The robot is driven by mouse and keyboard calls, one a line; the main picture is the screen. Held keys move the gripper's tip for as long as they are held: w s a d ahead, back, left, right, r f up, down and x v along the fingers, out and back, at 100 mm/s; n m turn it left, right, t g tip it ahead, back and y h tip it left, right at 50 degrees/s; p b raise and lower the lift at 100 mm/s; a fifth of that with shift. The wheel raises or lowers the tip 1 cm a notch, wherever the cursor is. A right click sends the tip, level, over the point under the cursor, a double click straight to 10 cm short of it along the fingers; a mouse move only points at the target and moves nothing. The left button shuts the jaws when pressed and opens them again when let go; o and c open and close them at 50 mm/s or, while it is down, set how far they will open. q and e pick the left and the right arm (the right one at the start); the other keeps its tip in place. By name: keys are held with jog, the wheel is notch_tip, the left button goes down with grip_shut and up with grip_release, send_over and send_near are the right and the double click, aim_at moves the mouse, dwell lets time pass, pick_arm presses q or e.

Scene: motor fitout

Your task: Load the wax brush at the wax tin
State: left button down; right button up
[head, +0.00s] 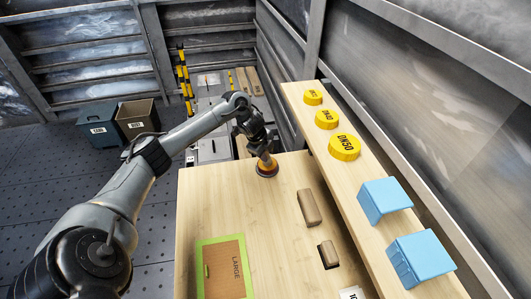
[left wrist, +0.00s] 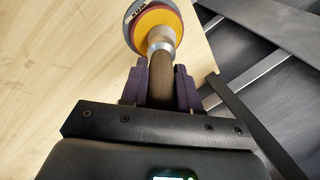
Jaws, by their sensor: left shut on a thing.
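My left gripper (head: 261,149) is at the far end of the wooden table, shut on the wax brush (head: 266,161). In the left wrist view the purple fingers (left wrist: 161,88) clamp the brush's brown handle (left wrist: 160,78). Its pale metal collar shows beyond them. The brush points down at the round wax tin (head: 267,174), which stands on the table. In the left wrist view the tin (left wrist: 172,24) shows a yellow-orange inside and a dark red rim, with a grey lettered part on its left. The brush tip overlaps the tin; whether it touches the wax, I cannot tell. My right gripper is out of view.
Two brown blocks (head: 309,208) (head: 328,254) lie on the table. A green-edged panel marked LARGE (head: 225,269) is at front left. A raised shelf on the right holds yellow DN caps (head: 345,148) and blue blocks (head: 384,199). The middle of the table is clear.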

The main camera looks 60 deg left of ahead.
pick_arm(q)
jog(key=shift+f, duration=0.15)
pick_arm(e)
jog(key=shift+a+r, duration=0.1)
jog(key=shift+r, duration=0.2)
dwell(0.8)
pick_arm(q)
jog(key=shift+p, duration=0.3)
jog(key=shift+r+p, duration=0.95)
jog(key=shift+p, duration=0.05)
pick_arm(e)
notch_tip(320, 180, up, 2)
pick_arm(q)
notch_tip(320, 180, up, 5)
jog(key=p, duration=0.6)
jog(key=shift+r, duration=0.15)
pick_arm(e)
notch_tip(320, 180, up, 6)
